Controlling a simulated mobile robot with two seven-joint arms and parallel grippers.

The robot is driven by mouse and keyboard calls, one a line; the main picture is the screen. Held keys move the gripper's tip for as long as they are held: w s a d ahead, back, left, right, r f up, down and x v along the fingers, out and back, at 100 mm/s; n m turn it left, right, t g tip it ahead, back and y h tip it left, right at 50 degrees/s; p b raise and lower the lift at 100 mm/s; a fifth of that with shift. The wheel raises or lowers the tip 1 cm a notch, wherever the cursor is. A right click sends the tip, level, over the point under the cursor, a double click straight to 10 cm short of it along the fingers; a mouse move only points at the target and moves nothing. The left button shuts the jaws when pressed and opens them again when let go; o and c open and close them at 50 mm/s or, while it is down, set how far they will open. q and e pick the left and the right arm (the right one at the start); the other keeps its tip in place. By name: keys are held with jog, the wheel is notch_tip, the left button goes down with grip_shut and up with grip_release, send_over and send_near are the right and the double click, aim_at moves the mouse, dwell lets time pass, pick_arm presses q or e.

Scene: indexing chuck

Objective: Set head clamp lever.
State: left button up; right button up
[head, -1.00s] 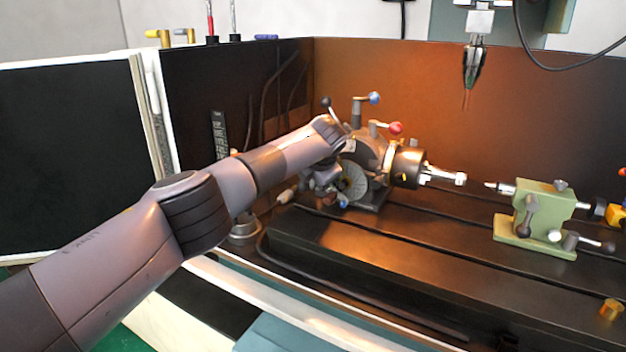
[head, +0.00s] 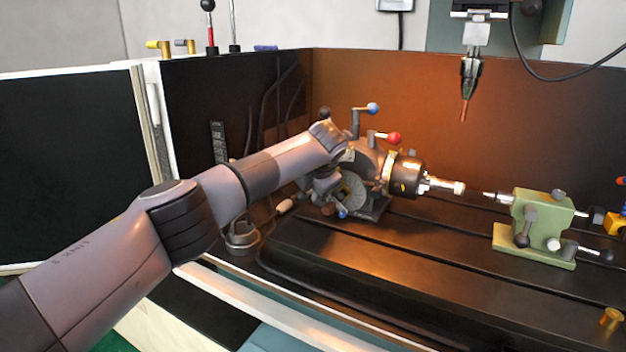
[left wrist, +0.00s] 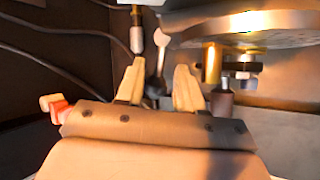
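The indexing head (head: 368,163) stands at the back of the table with a dark chuck (head: 405,175) facing right. It carries a blue-knobbed lever (head: 373,108), a red-knobbed lever (head: 393,138) and a black knob (head: 324,113). A lower blue knob (head: 342,212) shows near its base. I cannot tell which of these is the clamp lever. My left gripper is at the head's left side, its fingers mostly hidden by my wrist in the head view. In the left wrist view my left gripper (left wrist: 158,74) is open, with a thin pale-ended lever (left wrist: 162,42) appearing between or just beyond its fingers.
A green tailstock (head: 540,225) stands to the right, its centre pointing at the workpiece (head: 445,186). A drill spindle (head: 470,80) hangs above. Dark guard walls (head: 400,80) close off the back and left. The slotted table front (head: 370,270) is clear.

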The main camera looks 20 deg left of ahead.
pick_arm(q)
jog(key=shift+v, duration=2.75)
jog(key=shift+s+a, duration=0.1)
jog(key=shift+s, duration=0.05)
